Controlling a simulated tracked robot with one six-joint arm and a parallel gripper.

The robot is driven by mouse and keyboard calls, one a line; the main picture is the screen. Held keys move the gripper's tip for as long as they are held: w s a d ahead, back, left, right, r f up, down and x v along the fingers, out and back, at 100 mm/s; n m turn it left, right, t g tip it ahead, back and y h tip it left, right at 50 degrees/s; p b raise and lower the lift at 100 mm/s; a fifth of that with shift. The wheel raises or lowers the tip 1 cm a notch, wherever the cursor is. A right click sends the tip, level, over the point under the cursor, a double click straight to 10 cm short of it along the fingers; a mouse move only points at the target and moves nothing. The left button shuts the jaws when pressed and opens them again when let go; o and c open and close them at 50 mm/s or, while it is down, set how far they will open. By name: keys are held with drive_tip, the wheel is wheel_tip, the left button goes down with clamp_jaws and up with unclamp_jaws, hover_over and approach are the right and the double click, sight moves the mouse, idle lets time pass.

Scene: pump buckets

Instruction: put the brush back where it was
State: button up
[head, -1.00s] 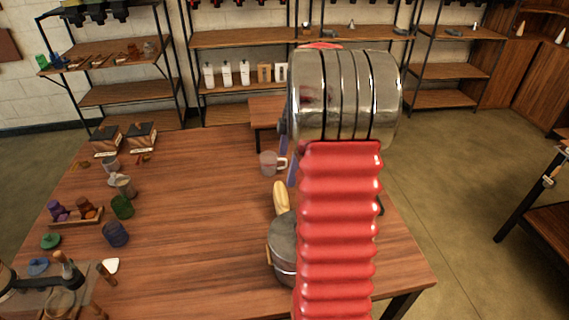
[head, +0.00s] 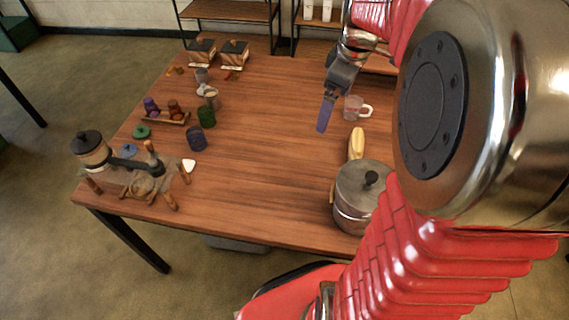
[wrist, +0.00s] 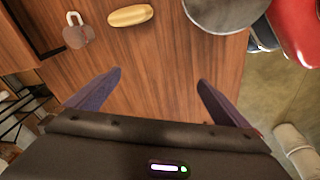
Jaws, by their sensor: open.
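I cannot make out a brush for certain in either view. A yellow oblong thing (head: 356,143) lies on the table beside the lidded metal pot (head: 352,200); I cannot tell whether it is the brush. It also shows at the top of the wrist view (wrist: 130,15). My gripper (head: 326,112) is above the table, pointing down, to the left of the clear mug (head: 355,107). In the wrist view my gripper (wrist: 159,78) has its purple fingers wide apart with only bare tabletop between them.
On the table's left side are a lever press (head: 130,165), a green cup (head: 206,116), a dark blue cup (head: 196,138) and a small tray (head: 172,118). The middle of the wooden table (head: 265,150) is clear.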

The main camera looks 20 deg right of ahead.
drive_tip(key=s+a+r+m+t, duration=0.1)
drive_tip(key=s+a+m, duration=0.2)
drive_tip(key=s+a, duration=0.4)
drive_tip(key=s+a+r+m+t, duration=0.1)
drive_tip(key=s+a+m+t, duration=0.1)
drive_tip(key=s+a+m, duration=0.2)
drive_tip(key=s+a, duration=0.3)
drive_tip(key=a, duration=0.5)
drive_tip(key=shift+a+t, duration=0.2)
drive_tip(key=shift+t, duration=0.1)
